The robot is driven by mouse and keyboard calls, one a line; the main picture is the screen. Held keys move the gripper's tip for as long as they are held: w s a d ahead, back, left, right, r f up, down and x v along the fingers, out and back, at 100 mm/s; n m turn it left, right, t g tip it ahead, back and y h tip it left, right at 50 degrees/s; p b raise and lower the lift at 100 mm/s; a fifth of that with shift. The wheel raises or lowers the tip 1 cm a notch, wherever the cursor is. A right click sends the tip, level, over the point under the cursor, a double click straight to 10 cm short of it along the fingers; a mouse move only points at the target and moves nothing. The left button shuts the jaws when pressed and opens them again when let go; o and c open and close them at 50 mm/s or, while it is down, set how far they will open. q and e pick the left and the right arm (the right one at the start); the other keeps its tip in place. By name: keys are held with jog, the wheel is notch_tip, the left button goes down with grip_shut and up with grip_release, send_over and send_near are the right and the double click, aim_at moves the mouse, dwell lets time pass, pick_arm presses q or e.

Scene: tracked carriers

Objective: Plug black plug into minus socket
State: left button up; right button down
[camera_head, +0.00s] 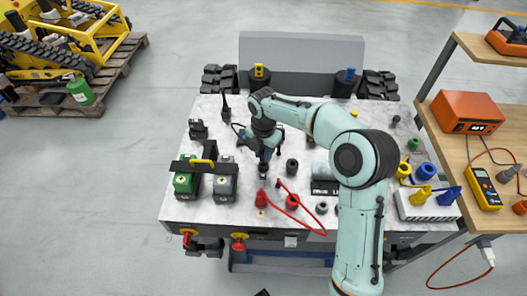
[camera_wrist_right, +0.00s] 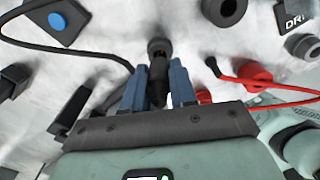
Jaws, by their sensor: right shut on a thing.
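My right gripper (camera_head: 264,157) reaches down over the middle of the white carrier deck. In the right wrist view its two blue fingers (camera_wrist_right: 159,88) are shut on the black plug (camera_wrist_right: 158,76), one on each side. The plug's far end meets or overlaps a dark round socket (camera_wrist_right: 160,46). I cannot tell whether it is inserted. In the head view a dark socket (camera_head: 263,171) shows just below the fingertips, and the plug is mostly hidden. No minus mark is readable. A black lead (camera_wrist_right: 85,48) curves in from the left towards the plug. My left gripper is not seen.
Red sockets (camera_head: 261,199) and a red lead (camera_head: 310,226) lie near the front edge. Green and grey battery blocks (camera_head: 187,183) stand at left. Other dark posts stand around the gripper. A bench with an orange box (camera_head: 467,112) is at right.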

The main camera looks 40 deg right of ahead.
aim_at(263, 158)
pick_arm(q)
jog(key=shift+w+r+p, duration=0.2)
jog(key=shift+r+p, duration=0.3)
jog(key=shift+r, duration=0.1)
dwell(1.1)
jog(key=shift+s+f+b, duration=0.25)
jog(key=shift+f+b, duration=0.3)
pick_arm(e)
jog(key=shift+f, duration=1.5)
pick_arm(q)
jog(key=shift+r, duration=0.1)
pick_arm(e)
jog(key=shift+r+p, duration=0.55)
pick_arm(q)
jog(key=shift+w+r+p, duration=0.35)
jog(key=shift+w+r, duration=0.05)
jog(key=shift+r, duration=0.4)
pick_arm(e)
jog(key=shift+r, duration=0.5)
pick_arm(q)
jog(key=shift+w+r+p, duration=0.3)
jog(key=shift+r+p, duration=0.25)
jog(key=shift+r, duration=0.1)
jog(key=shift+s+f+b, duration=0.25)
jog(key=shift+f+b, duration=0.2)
pick_arm(e)
jog(key=shift+f, duration=1)
jog(key=c, duration=0.8)
grip_release()
